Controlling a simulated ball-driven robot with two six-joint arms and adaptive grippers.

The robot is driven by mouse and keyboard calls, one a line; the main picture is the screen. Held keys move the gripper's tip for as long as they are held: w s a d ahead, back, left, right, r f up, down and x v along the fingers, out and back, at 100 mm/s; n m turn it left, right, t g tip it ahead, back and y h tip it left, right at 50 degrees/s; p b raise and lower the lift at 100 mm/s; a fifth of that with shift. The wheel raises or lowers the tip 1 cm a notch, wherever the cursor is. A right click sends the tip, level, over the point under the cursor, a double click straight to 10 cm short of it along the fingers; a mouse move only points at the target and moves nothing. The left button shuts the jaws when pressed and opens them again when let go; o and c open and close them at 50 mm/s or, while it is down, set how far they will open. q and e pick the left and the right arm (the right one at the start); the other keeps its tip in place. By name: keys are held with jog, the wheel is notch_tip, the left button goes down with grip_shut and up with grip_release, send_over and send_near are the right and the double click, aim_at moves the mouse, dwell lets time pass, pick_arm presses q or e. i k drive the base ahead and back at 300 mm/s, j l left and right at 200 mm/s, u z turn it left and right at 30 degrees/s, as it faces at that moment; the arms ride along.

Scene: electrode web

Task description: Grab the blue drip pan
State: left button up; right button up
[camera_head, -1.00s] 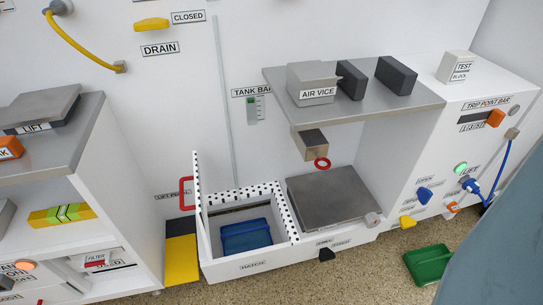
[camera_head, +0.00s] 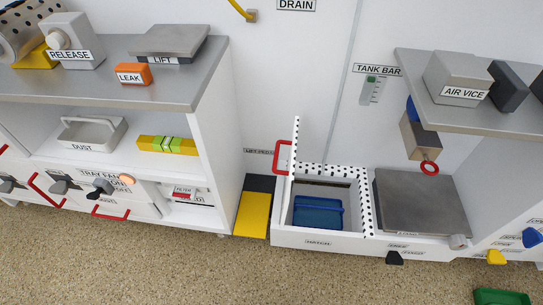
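The blue drip pan (camera_head: 318,212) lies inside the open white hatch box (camera_head: 322,240) on the floor, right of centre in the head view. The box has a dotted rim, and its dotted lid stands upright at its left side. A bar or edge runs across the pan's upper part. Neither of my grippers shows in the head view.
A grey plate (camera_head: 415,203) sits right of the hatch, under the air vice (camera_head: 458,78) shelf. A yellow block (camera_head: 254,212) stands left of it. A green tray (camera_head: 502,297) lies at the lower right. Shelves with a dust tray (camera_head: 90,136) fill the left. The front floor is clear.

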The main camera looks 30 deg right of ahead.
aim_at(321, 213)
jog(key=i+j+z, duration=0.25)
jog(key=i+z, duration=0.25)
jog(key=i+j+z, duration=0.2)
jog(key=j+z, duration=0.25)
jog(key=l+z, duration=0.1)
jog(key=z, duration=0.6)
